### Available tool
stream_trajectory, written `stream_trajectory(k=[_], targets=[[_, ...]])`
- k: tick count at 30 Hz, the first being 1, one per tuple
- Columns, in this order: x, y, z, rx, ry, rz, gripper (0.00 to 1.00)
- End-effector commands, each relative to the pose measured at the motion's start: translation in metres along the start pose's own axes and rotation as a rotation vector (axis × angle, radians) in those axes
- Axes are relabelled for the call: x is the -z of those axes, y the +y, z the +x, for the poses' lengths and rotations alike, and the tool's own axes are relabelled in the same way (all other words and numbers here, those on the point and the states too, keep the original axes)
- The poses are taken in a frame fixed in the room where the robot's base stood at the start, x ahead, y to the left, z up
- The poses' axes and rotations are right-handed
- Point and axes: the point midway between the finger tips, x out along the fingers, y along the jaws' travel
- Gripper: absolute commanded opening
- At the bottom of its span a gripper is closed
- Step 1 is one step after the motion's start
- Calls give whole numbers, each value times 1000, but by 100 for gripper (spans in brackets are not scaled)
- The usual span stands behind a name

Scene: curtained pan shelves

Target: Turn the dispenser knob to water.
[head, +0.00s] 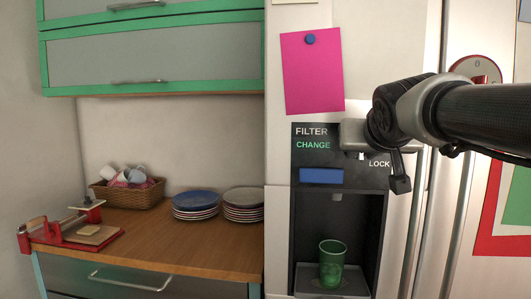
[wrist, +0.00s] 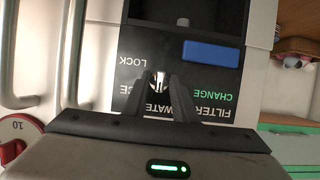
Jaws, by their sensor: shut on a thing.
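The dispenser panel (head: 309,158) is black, with FILTER, CHANGE and LOCK lettering in the head view. In the wrist view the panel appears upside down, with WATER and part of another word close to my fingers. The small shiny metal knob (wrist: 160,76) shows between the fingertips of my gripper (wrist: 160,84). My gripper is shut on the knob, one finger on each side. In the head view my gripper's hand (head: 365,134) covers the panel's upper right, hiding most of the knob and nearby lettering. Which way the knob points is unclear.
A green cup (head: 332,263) stands in the dispenser recess below. A blue display (head: 321,176) lies beside the knob. Long vertical door handles (head: 413,236) run close under my arm. A counter (head: 170,245) holds stacked plates (head: 195,204) and a basket (head: 128,194).

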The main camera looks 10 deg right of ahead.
Motion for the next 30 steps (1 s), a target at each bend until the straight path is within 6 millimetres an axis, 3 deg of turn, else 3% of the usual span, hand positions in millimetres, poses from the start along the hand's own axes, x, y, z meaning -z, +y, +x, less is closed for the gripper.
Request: stream_trajectory(k=[15,16,17,26,30], targets=[[-1,0,0,-9,-4,-22,2],[-1,0,0,-9,-4,-22,26],[-1,0,0,-9,-4,-21,30],[0,0,-1,-8,-1,-20,30],[1,1,-13,-8,2,-18,30]])
